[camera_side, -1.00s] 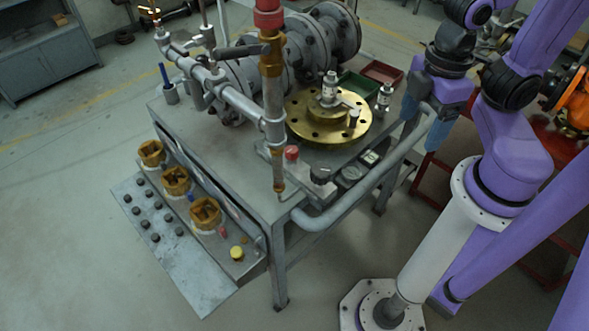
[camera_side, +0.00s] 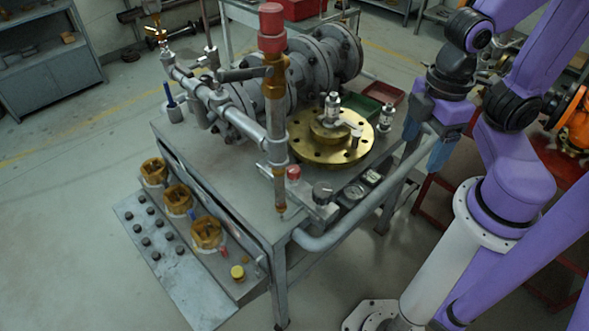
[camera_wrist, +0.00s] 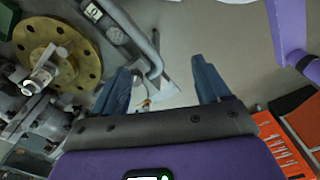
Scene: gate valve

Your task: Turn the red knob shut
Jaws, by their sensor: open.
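A red cylindrical knob (camera_side: 271,28) tops the upright brass-and-grey pipe at the near side of the bench. A smaller red knob (camera_side: 293,172) sits low beside that pipe, close to the bench's right edge; I cannot tell which one is meant. My gripper (camera_side: 426,140) hangs to the right of the bench, past the brass flange, with its blue fingers pointing down. It is well apart from both red knobs. In the wrist view my gripper (camera_wrist: 161,65) is open and empty, fingers spread over the floor and a grey pipe. Neither red knob is clear there.
A brass flange (camera_side: 318,148) with fittings lies on the bench (camera_side: 236,187). Gauges (camera_side: 353,192) and a curved grey rail (camera_side: 345,228) line its right edge. A grey lever (camera_side: 243,74) sticks out left of the upright pipe. Orange equipment (camera_side: 575,115) stands at the far right.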

